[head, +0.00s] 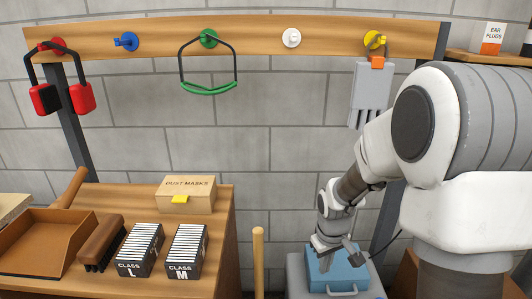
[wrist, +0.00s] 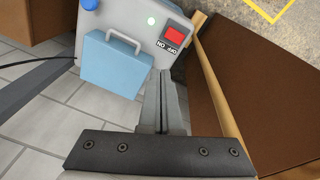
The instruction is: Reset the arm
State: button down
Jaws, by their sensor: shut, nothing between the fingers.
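My arm reaches down at the right of the head view. My gripper (head: 350,252) hangs low in front of a light blue case (head: 332,275). In the wrist view my gripper (wrist: 167,75) has its two fingers together with nothing between them. The blue case (wrist: 112,62) is beyond and left of the fingertips there, and I cannot tell the exact gap.
A wooden board (head: 260,37) carries coloured pegs; red earmuffs (head: 83,97), a green-banded item (head: 208,89) and a grey item (head: 370,88) hang there. A wooden bench (head: 222,235) stands left.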

jog(key=s+r+m+t, duration=0.4)
jog(key=s+r, duration=1.5)
jog(key=r, duration=0.2)
notch_tip(320, 180, up, 13)
jog(key=p, duration=1.3)
jog(key=shift+s+a, duration=0.3)
jog(key=shift+a, duration=0.1)
jog(key=shift+w, duration=0.1)
